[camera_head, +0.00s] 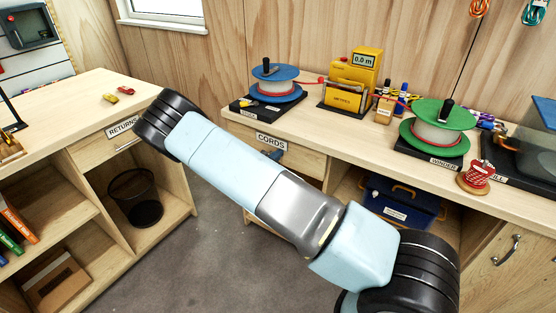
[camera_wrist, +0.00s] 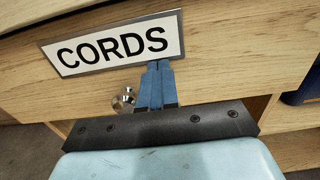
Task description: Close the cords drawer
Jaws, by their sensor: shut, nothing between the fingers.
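The cords drawer (camera_head: 241,134) is under the bench top, with a wooden front and a white CORDS label (camera_head: 271,141). The drawer front (camera_wrist: 225,70) fills much of the wrist view, with its label (camera_wrist: 115,44) and a small metal knob (camera_wrist: 123,99) below it. I cannot tell whether the drawer is fully flush. My gripper (camera_wrist: 157,66) is shut and empty, its blue fingers pointing at the front just below the label and right of the knob. The tips look at or very near the wood. In the head view my gripper (camera_head: 273,154) is partly hidden by my arm.
The bench top (camera_head: 240,112) above holds a blue spool (camera_head: 277,72), a yellow meter (camera_head: 356,85) and a green spool (camera_head: 437,128). A blue crate (camera_head: 400,205) sits on the shelf below. A left counter (camera_head: 75,100) has a RETURNS drawer. Grey floor (camera_head: 215,250) lies between.

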